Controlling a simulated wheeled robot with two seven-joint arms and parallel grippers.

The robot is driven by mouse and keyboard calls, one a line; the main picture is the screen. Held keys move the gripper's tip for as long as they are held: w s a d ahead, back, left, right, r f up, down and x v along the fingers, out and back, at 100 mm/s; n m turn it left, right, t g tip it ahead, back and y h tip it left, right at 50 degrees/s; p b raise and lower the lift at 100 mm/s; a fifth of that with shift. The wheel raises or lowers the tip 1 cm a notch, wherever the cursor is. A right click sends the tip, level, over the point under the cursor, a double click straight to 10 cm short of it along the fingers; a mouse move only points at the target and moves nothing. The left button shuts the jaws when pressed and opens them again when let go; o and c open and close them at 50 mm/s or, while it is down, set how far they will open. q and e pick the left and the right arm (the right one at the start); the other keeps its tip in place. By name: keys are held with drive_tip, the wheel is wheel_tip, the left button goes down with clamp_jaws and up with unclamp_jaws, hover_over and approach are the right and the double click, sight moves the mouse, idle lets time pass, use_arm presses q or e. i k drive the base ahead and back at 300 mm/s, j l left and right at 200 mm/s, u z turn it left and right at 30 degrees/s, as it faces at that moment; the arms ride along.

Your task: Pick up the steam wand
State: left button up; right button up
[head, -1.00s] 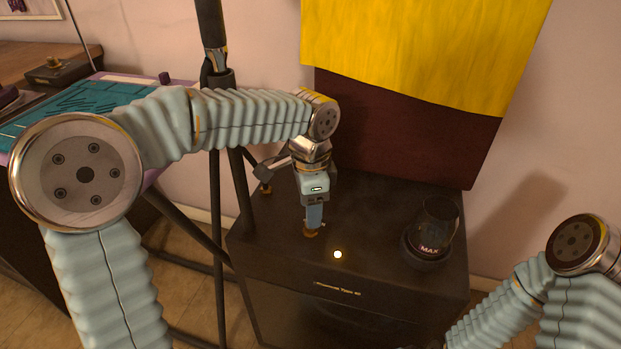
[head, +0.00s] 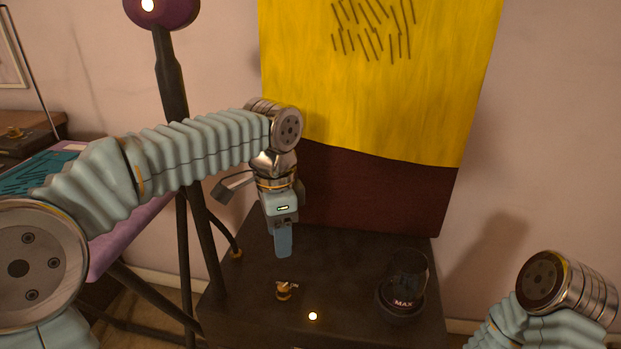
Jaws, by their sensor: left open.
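A small brass fitting with short dark and pale ends (head: 284,290) lies on the dark cabinet top (head: 345,275); it may be the steam wand, but it is too small to be sure. My left gripper (head: 283,247) points down above the fitting, apart from it. It is open and holds nothing that I can see; one finger hides most of the other. My right arm shows only at the lower right, with its gripper out of view.
A dark glass jar marked MAX (head: 405,285) stands on the cabinet's right. A small glowing ball (head: 312,316) is near the front. A dark stand (head: 188,235) rises at the left. A yellow and maroon canvas (head: 375,95) stands behind.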

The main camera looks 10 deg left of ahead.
sight(161, 17)
drive_tip(key=k, duration=1)
